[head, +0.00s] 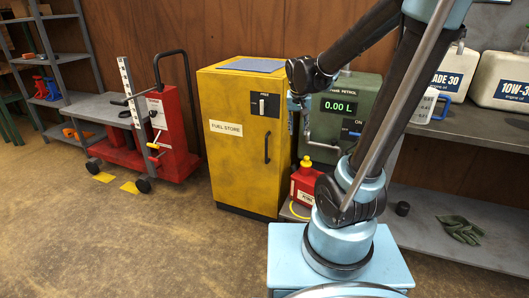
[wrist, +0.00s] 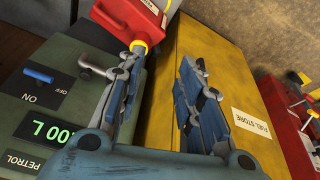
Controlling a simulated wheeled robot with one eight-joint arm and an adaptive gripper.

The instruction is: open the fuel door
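The yellow fuel store cabinet (head: 232,165) stands against the wall in the head view, its front door shut. My gripper (head: 296,101) is at the cabinet's right edge, in front of the green pump, partly hidden by my arm. In the wrist view my gripper (wrist: 164,58) has its two fingers apart with nothing between them. The yellow cabinet (wrist: 228,58) lies beyond the fingers; the handle does not show there.
The green petrol pump (head: 352,100), reading 0.00 L, is right of the cabinet. A red fuel can (head: 304,184) stands low beside it. A grey bench (head: 470,120) with oil jugs is at right. A red lift cart (head: 172,137) is at left. The floor before the cabinet is clear.

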